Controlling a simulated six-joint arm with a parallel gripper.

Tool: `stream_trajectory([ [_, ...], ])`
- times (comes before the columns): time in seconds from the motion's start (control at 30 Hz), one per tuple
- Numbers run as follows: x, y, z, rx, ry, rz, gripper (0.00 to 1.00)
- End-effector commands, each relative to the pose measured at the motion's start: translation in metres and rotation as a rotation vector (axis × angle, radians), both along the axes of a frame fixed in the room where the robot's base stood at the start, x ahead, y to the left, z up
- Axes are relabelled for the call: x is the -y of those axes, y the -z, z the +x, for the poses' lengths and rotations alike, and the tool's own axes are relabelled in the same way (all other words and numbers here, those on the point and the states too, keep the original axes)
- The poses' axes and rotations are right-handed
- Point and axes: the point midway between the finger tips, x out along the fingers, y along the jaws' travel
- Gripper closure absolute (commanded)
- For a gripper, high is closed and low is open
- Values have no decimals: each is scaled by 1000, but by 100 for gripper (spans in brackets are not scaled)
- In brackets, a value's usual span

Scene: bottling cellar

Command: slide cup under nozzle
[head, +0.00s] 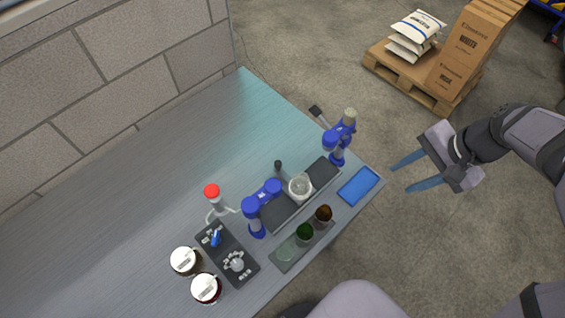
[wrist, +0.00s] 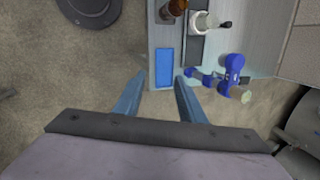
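A whitish cup (head: 300,186) stands on a dark rail (head: 323,174) between two blue fixtures, one to its left (head: 262,197) and one to its upper right (head: 339,140). Which fixture carries the nozzle I cannot tell. In the wrist view the cup (wrist: 204,23) is near the top, with the upper-right blue fixture (wrist: 233,70) lower right of it. My gripper (head: 401,178) is open and empty, off the bench's right end, apart from the cup. Its two blue fingers also show in the wrist view (wrist: 160,80).
A blue mat or tray (head: 359,186) lies at the bench end nearest my gripper. Brown (head: 323,214) and green (head: 304,233) glasses stand on a clear tray in front of the rail. Two white-topped jars (head: 185,261) and a dark tray (head: 240,268) are left. The back bench is clear.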

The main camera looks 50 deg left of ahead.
Motion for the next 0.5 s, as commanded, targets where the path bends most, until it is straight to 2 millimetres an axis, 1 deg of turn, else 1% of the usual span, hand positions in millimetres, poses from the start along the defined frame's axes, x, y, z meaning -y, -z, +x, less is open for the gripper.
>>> stream_trajectory([
  [0.03,-37,5,2,-30,-6,37,63],
  [0.07,-58,5,3,-50,0,60,63],
  [0.1,-86,6,1,-80,10,85,63],
  [0.13,-106,8,-2,-107,22,97,63],
  [0.17,-126,11,-6,-135,38,105,63],
  [0.2,-151,18,-13,-175,69,102,63],
  [0.3,-194,35,-31,-251,170,61,63],
  [0.4,-222,56,-48,-305,277,0,63],
  [0.5,-244,75,-64,-338,379,-60,63],
])
